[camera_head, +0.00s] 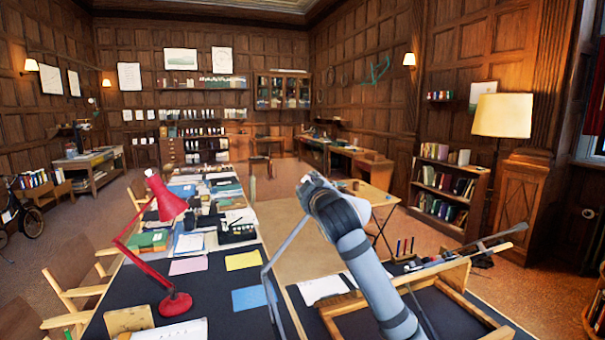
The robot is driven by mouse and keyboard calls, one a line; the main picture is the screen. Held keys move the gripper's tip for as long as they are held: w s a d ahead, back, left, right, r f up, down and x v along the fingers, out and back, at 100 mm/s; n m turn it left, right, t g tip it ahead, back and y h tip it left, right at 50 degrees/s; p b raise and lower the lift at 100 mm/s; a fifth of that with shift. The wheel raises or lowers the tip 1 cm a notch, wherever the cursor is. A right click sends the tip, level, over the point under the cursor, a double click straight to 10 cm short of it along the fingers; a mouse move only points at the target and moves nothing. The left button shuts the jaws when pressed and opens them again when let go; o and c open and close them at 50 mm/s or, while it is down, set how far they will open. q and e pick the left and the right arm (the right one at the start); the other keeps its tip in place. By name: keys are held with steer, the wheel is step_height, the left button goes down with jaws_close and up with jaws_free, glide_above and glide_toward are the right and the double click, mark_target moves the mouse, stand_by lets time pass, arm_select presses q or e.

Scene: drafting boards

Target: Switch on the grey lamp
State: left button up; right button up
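The grey lamp is partly hidden behind my arm. Its thin grey arm (287,244) rises from the front of the dark desk, bends, and runs up to the right behind my arm. A pale rounded part (376,195), which looks like its shade, shows just right of my arm; I cannot tell if it is lit. My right arm comes up from the bottom, its far end in front of the lamp's upper part. No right gripper fingers show, and I cannot tell whether that arm touches the lamp. My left gripper is out of view.
A red desk lamp (173,305) stands on the dark desk at left, near yellow (243,260) and blue (250,299) sheets. A wooden frame (455,275) lies at right. Wooden chairs (72,270) line the left side. A floor lamp (502,116) stands at right.

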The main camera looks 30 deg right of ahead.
mark_target(303, 180)
steer(key=p+x, duration=0.2)
steer(key=x, duration=0.4)
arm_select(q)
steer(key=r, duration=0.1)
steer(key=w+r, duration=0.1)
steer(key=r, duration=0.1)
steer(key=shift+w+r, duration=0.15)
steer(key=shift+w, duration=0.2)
arm_select(e)
steer(key=shift+w, duration=0.1)
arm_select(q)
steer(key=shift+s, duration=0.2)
arm_select(e)
steer(key=shift+f, duration=0.1)
steer(key=shift+c, duration=0.2)
